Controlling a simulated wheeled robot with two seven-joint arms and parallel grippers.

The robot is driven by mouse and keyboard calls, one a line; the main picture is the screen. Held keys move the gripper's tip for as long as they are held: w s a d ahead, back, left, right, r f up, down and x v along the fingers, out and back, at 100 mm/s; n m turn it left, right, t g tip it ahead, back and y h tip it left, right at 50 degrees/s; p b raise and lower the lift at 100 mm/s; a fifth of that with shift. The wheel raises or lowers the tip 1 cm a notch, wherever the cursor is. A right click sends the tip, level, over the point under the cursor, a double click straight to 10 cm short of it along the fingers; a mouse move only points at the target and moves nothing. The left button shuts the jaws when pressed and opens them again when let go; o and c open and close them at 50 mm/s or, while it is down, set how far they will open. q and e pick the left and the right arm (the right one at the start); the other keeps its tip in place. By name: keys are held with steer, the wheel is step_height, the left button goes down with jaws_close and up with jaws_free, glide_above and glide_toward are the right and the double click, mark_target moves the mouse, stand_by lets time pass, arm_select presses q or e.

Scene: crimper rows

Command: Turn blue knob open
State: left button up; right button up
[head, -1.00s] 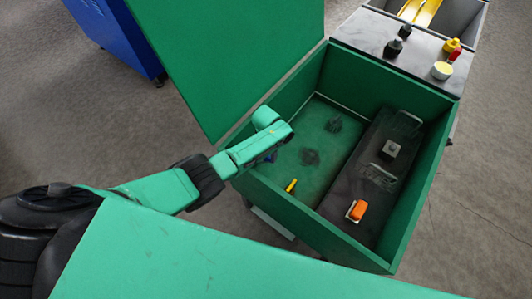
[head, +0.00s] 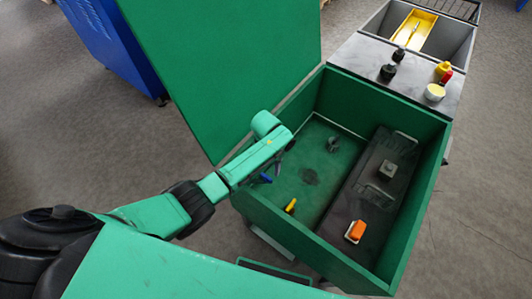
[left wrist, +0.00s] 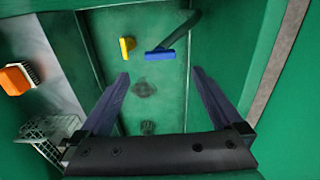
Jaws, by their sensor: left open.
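The blue knob (left wrist: 160,54) is a blue bar with a dark arm reaching up and right from it, inside the green box. In the head view, part of the blue knob (head: 266,178) shows just below my left gripper (head: 282,160), near the box's left wall. In the left wrist view my left gripper (left wrist: 160,76) is open, with its two fingers wide apart and nothing between them. The blue knob lies beyond the fingertips, roughly in line with the gap. I cannot tell the exact distance. My right gripper is not in view.
A yellow handle (left wrist: 127,47) sits close beside the blue knob.

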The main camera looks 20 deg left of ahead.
arm_select(q)
step_height(320, 180, up, 6)
steer(key=shift+r, duration=0.25)
